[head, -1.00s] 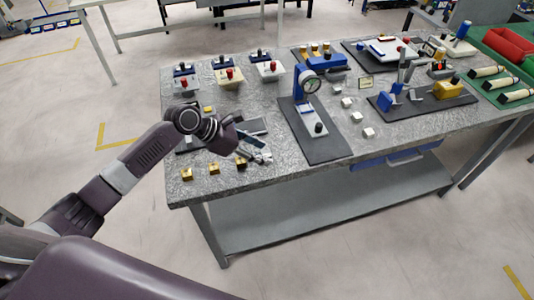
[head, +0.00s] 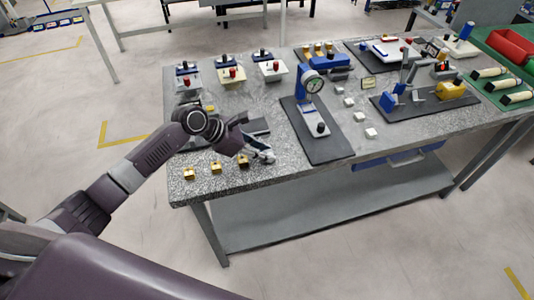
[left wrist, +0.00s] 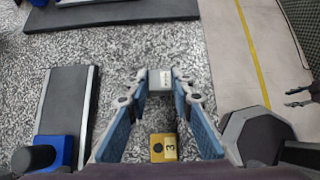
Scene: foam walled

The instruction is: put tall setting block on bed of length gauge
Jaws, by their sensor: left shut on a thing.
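A grey block with a pale label (left wrist: 159,80), which I take for the tall setting block, is between the fingertips of my left gripper (left wrist: 160,88). The gripper is shut on it. In the head view my left gripper (head: 262,154) is over the table's front left part, and its fingers hide most of the block. The length gauge appears to be the long dark bed with a pale rail (left wrist: 65,105) at the left of the left wrist view. A blue piece with a black knob (left wrist: 52,152) is at its near end. In the head view my arm partly hides this bed.
A brass block marked 3 (left wrist: 163,147) is beneath my left gripper. Other brass blocks (head: 189,173) (head: 215,167) lie along the front edge. A dial gauge stand (head: 312,100) stands to the right, with small white blocks (head: 370,132) beyond. My right gripper's fingers perhaps show at the wrist view's right edge.

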